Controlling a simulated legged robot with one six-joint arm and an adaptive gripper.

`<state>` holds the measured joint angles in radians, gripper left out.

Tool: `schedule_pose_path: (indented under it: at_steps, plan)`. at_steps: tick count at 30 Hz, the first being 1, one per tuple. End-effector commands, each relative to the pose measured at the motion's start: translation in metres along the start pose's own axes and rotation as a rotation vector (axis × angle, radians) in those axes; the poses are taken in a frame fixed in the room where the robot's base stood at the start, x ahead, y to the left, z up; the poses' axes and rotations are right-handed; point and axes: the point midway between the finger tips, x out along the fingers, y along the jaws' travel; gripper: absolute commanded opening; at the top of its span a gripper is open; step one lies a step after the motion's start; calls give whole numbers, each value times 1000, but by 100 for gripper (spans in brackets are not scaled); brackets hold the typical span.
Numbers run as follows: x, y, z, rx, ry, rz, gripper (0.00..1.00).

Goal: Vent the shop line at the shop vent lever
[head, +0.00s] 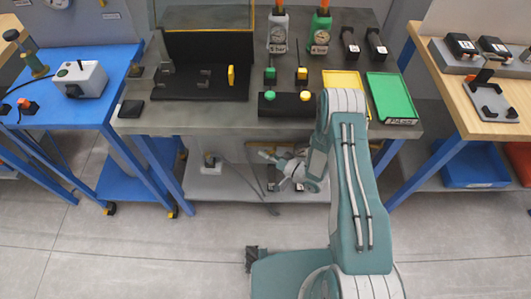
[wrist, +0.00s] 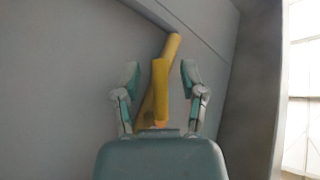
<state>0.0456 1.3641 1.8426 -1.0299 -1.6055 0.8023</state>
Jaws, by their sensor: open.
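A yellow bar (wrist: 172,46), which looks like a lever handle, stands out against a plain grey surface in the wrist view. It leans, with its top to the right. A second, upright yellow piece (wrist: 160,88) overlaps it; I cannot tell whether they are one part. My gripper (wrist: 160,76) is open, with one finger on each side of the yellow pieces. I see no clear contact with either finger. In the head view my gripper (head: 268,156) is low in front of the workbench, below its top.
The grey workbench (head: 215,118) stands above my gripper, its front edge close to my arm. It carries a green tray (head: 391,98), a yellow tray (head: 345,82), bottles with gauges and a button box (head: 286,105).

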Motion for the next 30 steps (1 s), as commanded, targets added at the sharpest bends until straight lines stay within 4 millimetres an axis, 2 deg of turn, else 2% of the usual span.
schedule_pose_path:
  at_steps: [8,9,11,12,30]
  plan:
    - [3,0,0,0,1,2,53]
    - [3,0,0,0,1,2,44]
    - [3,0,0,0,1,2,18]
    - [3,0,0,0,1,2,0]
    - [5,-1,-1,59,61,-69,0]
